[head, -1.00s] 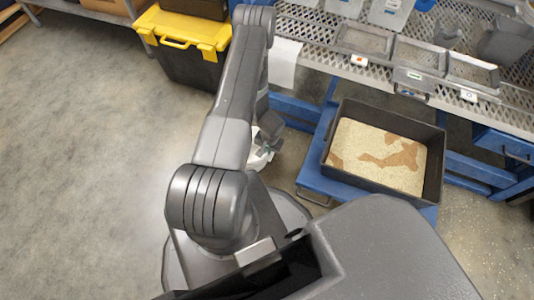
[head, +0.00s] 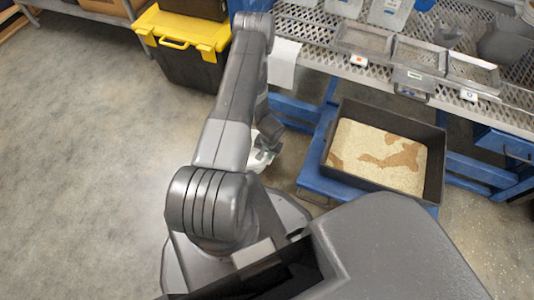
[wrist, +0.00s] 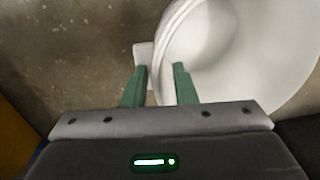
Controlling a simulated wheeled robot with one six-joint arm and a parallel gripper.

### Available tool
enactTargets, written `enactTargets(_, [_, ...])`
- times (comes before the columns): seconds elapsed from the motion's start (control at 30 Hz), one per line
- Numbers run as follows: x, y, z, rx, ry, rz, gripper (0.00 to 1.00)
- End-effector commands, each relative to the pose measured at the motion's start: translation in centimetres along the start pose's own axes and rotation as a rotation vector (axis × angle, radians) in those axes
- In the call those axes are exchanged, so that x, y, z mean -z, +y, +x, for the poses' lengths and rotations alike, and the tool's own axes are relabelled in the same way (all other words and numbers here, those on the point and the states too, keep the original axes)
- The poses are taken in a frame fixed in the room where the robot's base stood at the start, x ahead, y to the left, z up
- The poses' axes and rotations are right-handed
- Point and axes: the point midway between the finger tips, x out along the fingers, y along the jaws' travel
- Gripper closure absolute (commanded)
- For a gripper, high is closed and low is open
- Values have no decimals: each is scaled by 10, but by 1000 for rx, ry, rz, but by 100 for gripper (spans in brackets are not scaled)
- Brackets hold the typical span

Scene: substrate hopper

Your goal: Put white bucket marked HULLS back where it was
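The white bucket (wrist: 245,45) fills the upper right of the wrist view, with its rounded rim on its left side. A small white tab (wrist: 142,52) shows at the rim's left. My gripper (wrist: 160,68) has its two green fingers apart, with the rim's edge between them. The left finger is outside the bucket and the right finger overlaps its white wall. Whether they press on it is unclear. In the head view, a little of the bucket (head: 257,160) shows beside my gripper (head: 268,145), mostly behind my arm. The HULLS marking is not visible.
A blue cart carries a dark tray (head: 439,165) of pale and brown grain, right of my arm. A metal mesh bench (head: 310,42) with small trays stands behind. A black tote with a yellow lid (head: 180,35) is at upper left. The left floor is clear.

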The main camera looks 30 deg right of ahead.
Motion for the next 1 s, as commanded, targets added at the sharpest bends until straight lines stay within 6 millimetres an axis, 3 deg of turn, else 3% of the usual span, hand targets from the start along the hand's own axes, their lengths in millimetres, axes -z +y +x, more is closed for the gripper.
enactTargets(0.53, [1, 0, -104, 0, 1, 1, 75])
enactTargets(0.7, [1, 0, -119, -1, 0, 0, 75])
enactTargets(1.0, [0, 0, -122, -1, -1, 0, 75])
